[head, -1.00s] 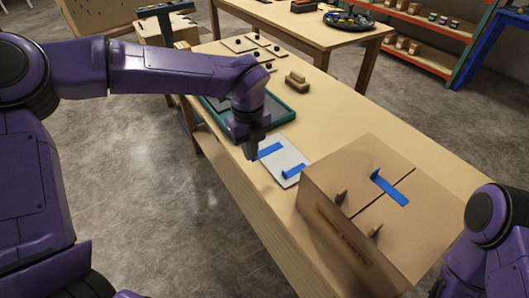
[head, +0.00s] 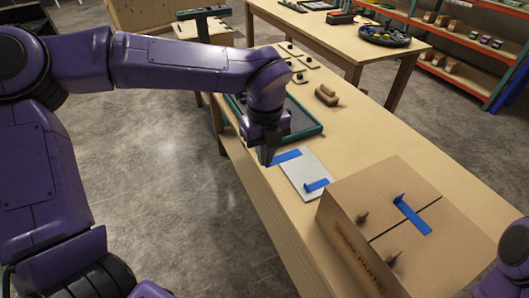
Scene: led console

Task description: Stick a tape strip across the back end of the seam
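A brown cardboard box (head: 345,246) stands on the near end of the workbench, with a dark seam (head: 377,238) across its top. One blue tape strip (head: 413,217) lies across the seam, and its far-left end sticks up. A pale card (head: 299,173) beside the box carries two more blue strips, one at its far end (head: 286,157) and one nearer the box (head: 316,185). My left gripper (head: 269,157) points down at the left end of the far strip. Its fingers look close together, but the gap and any contact are unclear. My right gripper is out of view.
Two small wooden knobs (head: 362,217) (head: 392,258) stand on the box top. The bench (head: 440,165) is bare right of the block.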

